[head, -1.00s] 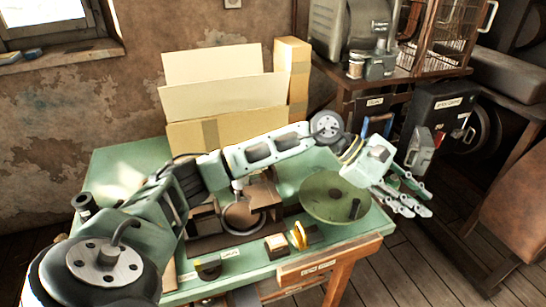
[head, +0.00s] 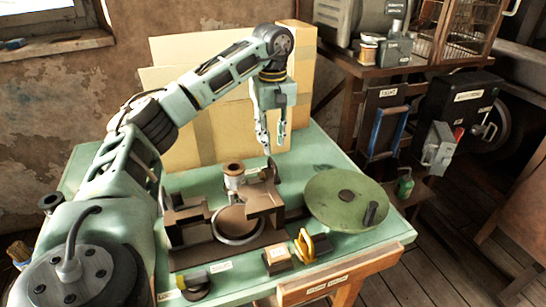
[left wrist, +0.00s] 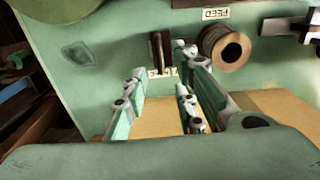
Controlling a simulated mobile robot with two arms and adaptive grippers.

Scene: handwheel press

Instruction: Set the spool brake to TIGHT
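My left gripper (head: 272,142) hangs fingers down over the back of the green table, behind the press, in the head view. Its fingers are apart with nothing between them. In the left wrist view, a small dark upright lever (left wrist: 157,48) stands beyond the fingertips, with a white label at its foot, partly hidden and unreadable. I cannot tell whether this is the spool brake, or its setting. A brown round spool-like part (left wrist: 228,50) lies to its right, near an upside-down FEED label (left wrist: 216,14). I see no contact with the lever. My right gripper is out of view.
The brown press (head: 190,255) stands on the green table (head: 95,170). The round green handwheel (head: 335,190) is at its right. Tall cardboard boxes (head: 170,50) stand close behind my left gripper. A yellow-handled item (head: 304,245) sits at the front edge.

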